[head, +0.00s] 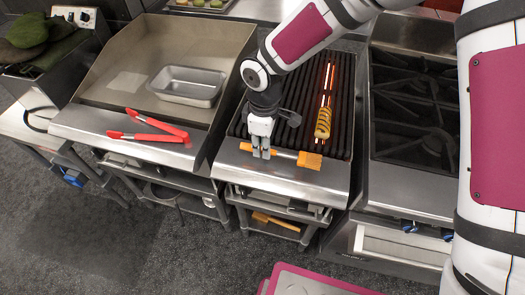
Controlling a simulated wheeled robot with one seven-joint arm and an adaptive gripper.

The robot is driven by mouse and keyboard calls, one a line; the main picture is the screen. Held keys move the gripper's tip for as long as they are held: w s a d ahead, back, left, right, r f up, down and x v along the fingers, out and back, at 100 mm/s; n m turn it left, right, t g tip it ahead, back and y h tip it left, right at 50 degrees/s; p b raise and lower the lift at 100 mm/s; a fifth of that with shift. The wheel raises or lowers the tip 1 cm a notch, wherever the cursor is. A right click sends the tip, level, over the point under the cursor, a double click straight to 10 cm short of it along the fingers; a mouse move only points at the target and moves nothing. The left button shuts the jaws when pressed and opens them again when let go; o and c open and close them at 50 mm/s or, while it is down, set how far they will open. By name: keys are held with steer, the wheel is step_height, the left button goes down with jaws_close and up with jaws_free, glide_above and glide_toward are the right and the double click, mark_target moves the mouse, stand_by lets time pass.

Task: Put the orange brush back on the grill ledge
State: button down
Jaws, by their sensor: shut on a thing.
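The orange brush (309,160) lies along the steel front ledge (290,183) of the grill, with its bristle end to the right and its handle to the left. My gripper (261,153) points down over the ledge and is shut on the brush's handle, near its left end. The brush looks level and at or very close to the ledge; I cannot tell whether it touches. The parts of the handle between the fingers are hidden.
Behind the ledge is the dark grill grate (290,90) with a grilled item (323,123) on it. Red tongs (150,130) and a metal pan (187,86) sit on the griddle at the left. A burner stove (415,110) stands at the right.

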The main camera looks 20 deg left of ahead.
steer(key=shift+w+a+f+p, duration=0.15)
steer(key=shift+f+p, duration=0.3)
steer(key=shift+f, duration=1.35)
steer(key=shift+f, duration=0.1)
steer(key=c, duration=1.5)
jaws_free()
steer(key=shift+o, duration=0.2)
step_height(320, 180, up, 12)
steer(key=shift+r+b, duration=0.15)
steer(key=shift+b, duration=0.4)
